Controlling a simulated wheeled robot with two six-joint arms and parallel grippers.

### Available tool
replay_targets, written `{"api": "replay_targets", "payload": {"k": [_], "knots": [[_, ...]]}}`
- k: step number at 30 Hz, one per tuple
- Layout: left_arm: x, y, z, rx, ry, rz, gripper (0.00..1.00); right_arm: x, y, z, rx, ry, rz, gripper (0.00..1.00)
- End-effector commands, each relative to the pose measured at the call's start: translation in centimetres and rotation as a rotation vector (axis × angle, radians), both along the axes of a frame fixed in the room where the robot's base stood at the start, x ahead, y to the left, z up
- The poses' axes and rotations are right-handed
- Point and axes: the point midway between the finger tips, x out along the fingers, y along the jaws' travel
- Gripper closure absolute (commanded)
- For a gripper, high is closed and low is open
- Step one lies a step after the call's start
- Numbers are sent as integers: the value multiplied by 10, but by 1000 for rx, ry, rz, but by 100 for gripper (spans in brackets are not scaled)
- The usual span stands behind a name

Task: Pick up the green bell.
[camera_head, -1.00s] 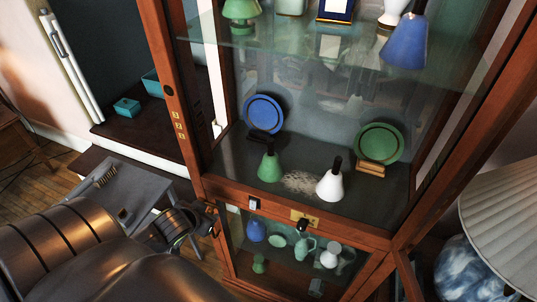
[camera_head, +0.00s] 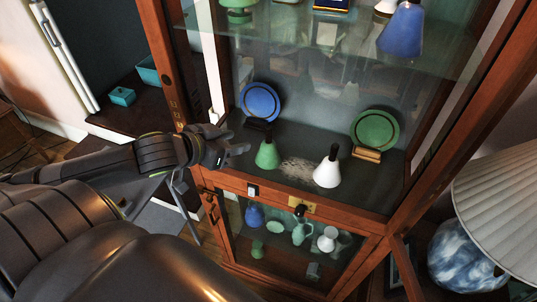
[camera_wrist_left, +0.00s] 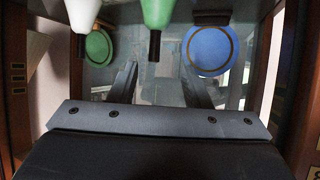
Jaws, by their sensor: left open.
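The green bell (camera_head: 266,156), with a dark handle, stands upright on the dark cabinet floor, behind the open front. My left gripper (camera_head: 238,150) is open and empty, at the left side of the opening, just left of the bell and apart from it. In the left wrist view, which looks upside down, the green bell (camera_wrist_left: 157,14) is at the top centre, beyond the spread fingers of my left gripper (camera_wrist_left: 160,82). Its handle points down in the picture, and part of its body is cut off. My right gripper is not in view.
A white bell (camera_head: 327,172) stands to the right. A blue plate (camera_head: 261,102) and a green plate (camera_head: 376,130) stand behind. A glass shelf (camera_head: 330,50) above holds a blue bell (camera_head: 401,30). The wooden left post (camera_head: 170,70) is close to my arm. A lamp (camera_head: 500,200) stands right.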

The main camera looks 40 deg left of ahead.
Motion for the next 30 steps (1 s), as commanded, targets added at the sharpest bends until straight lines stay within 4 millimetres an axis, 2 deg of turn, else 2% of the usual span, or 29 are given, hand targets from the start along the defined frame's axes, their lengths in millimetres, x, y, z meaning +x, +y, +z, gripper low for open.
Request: {"api": "replay_targets", "payload": {"k": [4,18,30], "knots": [[18,-3,-11,-6,-4,2,56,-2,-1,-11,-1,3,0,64],[67,-11,-36,-6,0,2,56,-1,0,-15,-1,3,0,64],[86,-16,-45,-3,0,1,56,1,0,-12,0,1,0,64]]}}
